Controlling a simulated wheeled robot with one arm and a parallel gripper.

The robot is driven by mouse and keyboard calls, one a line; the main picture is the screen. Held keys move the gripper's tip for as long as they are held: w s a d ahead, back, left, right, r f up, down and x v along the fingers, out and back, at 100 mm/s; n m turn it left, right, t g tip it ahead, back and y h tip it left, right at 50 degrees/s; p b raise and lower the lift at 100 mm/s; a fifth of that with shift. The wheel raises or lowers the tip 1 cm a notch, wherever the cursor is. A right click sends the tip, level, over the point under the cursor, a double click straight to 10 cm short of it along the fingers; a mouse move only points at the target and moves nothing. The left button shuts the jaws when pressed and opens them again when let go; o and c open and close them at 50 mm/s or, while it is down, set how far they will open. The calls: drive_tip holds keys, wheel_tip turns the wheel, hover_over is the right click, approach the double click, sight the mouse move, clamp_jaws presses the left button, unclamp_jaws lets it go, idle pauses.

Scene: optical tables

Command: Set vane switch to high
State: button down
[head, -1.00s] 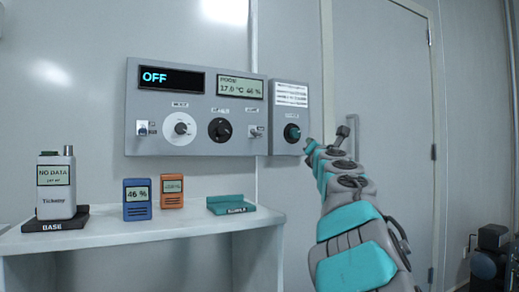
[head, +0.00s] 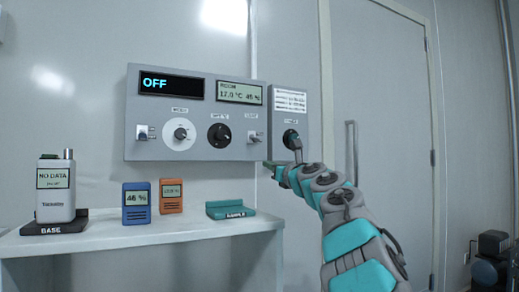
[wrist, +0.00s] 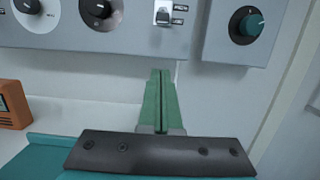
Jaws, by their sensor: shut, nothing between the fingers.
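A small toggle switch (head: 253,137) with a white lever sits at the right end of the grey wall panel (head: 200,152). It also shows at the top of the wrist view (wrist: 162,14), with two small labels at its right that are too small to read surely. Its lever position is unclear. Another toggle switch (head: 142,132) sits at the panel's left end. My gripper (head: 267,163) is just below the panel's lower right edge, apart from the switch. In the wrist view its green fingers (wrist: 160,72) are shut with nothing between them, pointing up below the switch.
A teal knob (wrist: 249,24) on a separate box is right of the switch; a black dial (head: 219,132) is left. The shelf (head: 150,234) below holds a grey handheld meter (head: 56,190), blue and orange units and a teal cradle (head: 230,209).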

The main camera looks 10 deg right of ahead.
sight(256, 140)
drive_tip(key=p+x, duration=0.8)
drive_tip(key=x, duration=0.1)
drive_tip(key=shift+w+a+r+p, duration=0.1)
drive_tip(key=shift+w+r+p, duration=0.1)
drive_tip(key=shift+p, duration=0.1)
drive_tip(key=r, duration=0.1)
drive_tip(key=s+r, duration=0.1)
drive_tip(key=r, duration=0.1)
drive_tip(key=shift+s+d+r, duration=0.1)
drive_tip(key=shift+s+d, duration=0.2)
drive_tip(key=shift+s, duration=0.1)
